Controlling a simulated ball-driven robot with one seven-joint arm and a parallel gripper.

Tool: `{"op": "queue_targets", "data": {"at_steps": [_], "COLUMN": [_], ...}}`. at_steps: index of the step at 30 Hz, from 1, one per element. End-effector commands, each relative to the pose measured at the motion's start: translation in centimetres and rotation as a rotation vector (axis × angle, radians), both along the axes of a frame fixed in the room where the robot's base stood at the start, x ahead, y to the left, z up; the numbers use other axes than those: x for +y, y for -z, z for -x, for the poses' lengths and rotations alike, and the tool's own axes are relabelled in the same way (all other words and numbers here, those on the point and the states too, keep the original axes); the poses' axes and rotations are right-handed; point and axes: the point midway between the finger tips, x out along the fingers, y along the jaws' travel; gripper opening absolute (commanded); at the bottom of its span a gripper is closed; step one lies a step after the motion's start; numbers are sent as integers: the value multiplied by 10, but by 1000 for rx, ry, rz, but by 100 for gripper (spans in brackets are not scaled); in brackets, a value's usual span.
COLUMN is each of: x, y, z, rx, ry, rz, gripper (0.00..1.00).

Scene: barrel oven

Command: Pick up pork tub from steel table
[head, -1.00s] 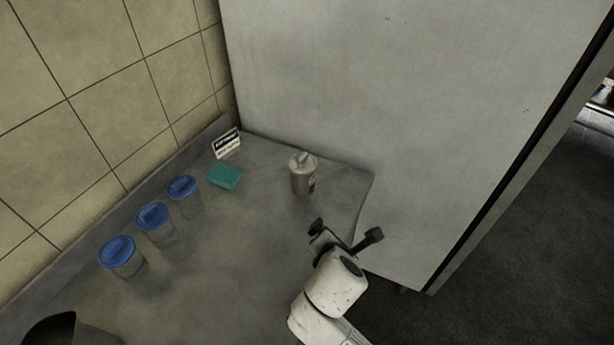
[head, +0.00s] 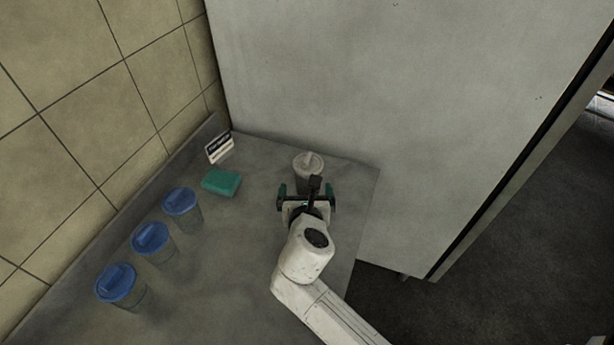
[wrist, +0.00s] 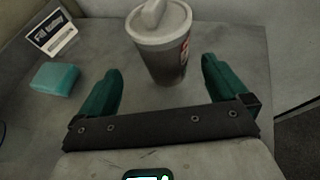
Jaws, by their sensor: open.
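A grey lidded tub (head: 306,162) stands upright on the steel table (head: 235,250) near the back panel. In the wrist view the tub (wrist: 163,55) shows a light lid with a raised spout and a partly seen red and dark label, which I cannot read. My gripper (head: 307,188) is open just in front of it, and its green fingers point at the tub from either side with nothing between them held. In the head view it hides the tub's lower part. Three clear tubs with blue lids (head: 150,240) stand to the left; no label shows which holds pork.
A green block (head: 221,182) and a small printed sign (head: 219,148) stand left of the grey tub. A tall grey panel (head: 320,80) rises behind it. A tiled wall (head: 70,70) borders the left. The table's right edge is close to my gripper.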

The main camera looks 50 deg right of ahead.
Motion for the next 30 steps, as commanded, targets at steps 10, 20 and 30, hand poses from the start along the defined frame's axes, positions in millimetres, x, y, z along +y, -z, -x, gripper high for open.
{"op": "queue_targets", "data": {"at_steps": [10,20,30], "x": [-24,-56,-58], "y": [11,26,27], "z": [-18,-39,-41], "rx": [-2,-1,-3], "ry": [3,1,1], "rz": [-1,-3,-3], "gripper": [100,100,94]}}
